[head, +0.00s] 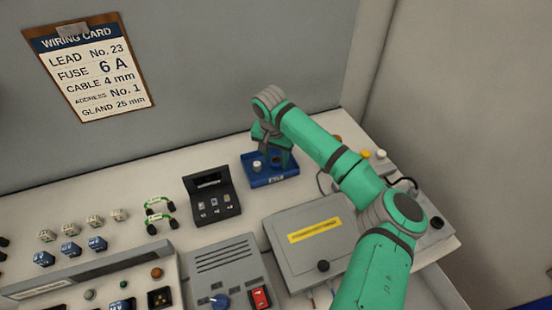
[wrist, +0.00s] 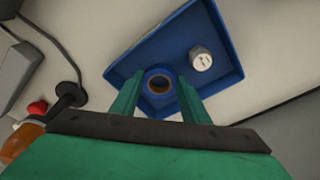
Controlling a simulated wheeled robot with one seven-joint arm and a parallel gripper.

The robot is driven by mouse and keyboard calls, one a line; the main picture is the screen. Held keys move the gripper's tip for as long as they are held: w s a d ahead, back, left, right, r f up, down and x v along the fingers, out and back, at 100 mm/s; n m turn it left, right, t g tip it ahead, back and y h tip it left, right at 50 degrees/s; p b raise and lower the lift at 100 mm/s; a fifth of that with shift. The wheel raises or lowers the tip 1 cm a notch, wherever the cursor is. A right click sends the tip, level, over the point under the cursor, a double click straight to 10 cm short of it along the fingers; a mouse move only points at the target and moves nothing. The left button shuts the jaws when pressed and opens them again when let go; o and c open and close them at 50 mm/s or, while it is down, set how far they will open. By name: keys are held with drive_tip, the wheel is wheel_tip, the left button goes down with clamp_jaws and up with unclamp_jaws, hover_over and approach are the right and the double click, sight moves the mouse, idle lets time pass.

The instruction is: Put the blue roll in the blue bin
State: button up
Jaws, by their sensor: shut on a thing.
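The blue roll (wrist: 159,70) is a short ring seen end-on in the wrist view, with a brownish rim around its open centre. My gripper (wrist: 160,92) is shut on it, one green finger on each side. Both are over the inside of the blue bin (wrist: 225,28), a shallow tray. I cannot tell whether the roll touches the bin floor. In the head view my gripper (head: 272,152) is down at the blue bin (head: 272,180), and my fingers hide the roll there. A small white-topped cylinder (wrist: 201,59) stands in the bin, right of the roll.
A black card holder (head: 211,198) stands left of the bin, beside green cable loops (head: 160,218). A grey box with a yellow label (head: 315,232) lies in front. Red and orange knobs (wrist: 37,107) and a black cable are close to my gripper in the wrist view.

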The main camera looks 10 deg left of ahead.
sight(274, 165)
drive_tip(key=shift+f, duration=0.1)
drive_tip(key=o, duration=1.1)
drive_tip(key=shift+f, duration=0.1)
wheel_tip(274, 165, up, 12)
drive_tip(key=s, duration=0.1)
drive_tip(key=shift+s+a, duration=0.2)
drive_tip(key=shift+s, duration=0.15)
